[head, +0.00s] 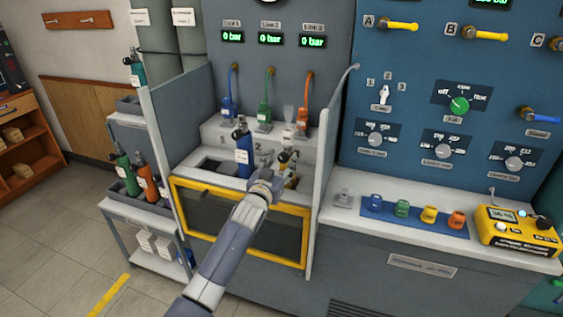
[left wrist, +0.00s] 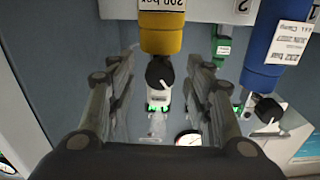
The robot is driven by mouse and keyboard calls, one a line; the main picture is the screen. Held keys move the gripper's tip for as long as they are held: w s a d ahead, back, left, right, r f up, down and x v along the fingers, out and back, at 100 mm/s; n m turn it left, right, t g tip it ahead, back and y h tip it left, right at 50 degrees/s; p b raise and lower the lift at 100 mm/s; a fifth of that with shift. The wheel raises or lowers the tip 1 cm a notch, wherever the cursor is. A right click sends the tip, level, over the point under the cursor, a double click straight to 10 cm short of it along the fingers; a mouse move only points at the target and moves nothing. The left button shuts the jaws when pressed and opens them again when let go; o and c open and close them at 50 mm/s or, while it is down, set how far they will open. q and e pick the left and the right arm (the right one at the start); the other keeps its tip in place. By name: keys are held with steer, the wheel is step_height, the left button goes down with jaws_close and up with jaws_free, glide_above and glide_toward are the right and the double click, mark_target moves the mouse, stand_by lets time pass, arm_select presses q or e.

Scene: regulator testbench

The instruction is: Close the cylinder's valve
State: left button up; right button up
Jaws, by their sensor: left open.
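A blue cylinder (head: 243,157) stands upright at bench place 1. A yellow cylinder (head: 292,182) stands at place 2, mostly hidden by my left gripper (head: 276,177) in the head view. The left wrist view looks at it upside down: the yellow body (left wrist: 162,38) is at the top, with a round black valve knob (left wrist: 160,72) below it and white and green fitting parts beyond. My left gripper (left wrist: 160,66) is open, its fingers on either side of the knob, with visible gaps. Whether the valve is open cannot be told. My right gripper is not in view.
The blue cylinder (left wrist: 275,45) and its black knob (left wrist: 268,110) are close on the right in the wrist view. A gauge (left wrist: 188,138) is near. Grey side walls (head: 328,150) flank the bay; a yellow-framed front (head: 305,237) is below. A cart (head: 150,207) holds other cylinders.

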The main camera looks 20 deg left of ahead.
arm_select(q)
steer(key=shift+w, duration=0.35)
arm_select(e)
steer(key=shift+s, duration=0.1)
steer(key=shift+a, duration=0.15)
arm_select(q)
steer(key=c, duration=1.1)
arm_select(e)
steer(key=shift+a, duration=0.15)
arm_select(q)
steer(key=shift+m, duration=0.4)
steer(key=m, duration=0.2)
steer(key=shift+m+p, duration=0.3)
steer(key=shift+p, duration=0.05)
steer(key=shift+m, duration=1.9)
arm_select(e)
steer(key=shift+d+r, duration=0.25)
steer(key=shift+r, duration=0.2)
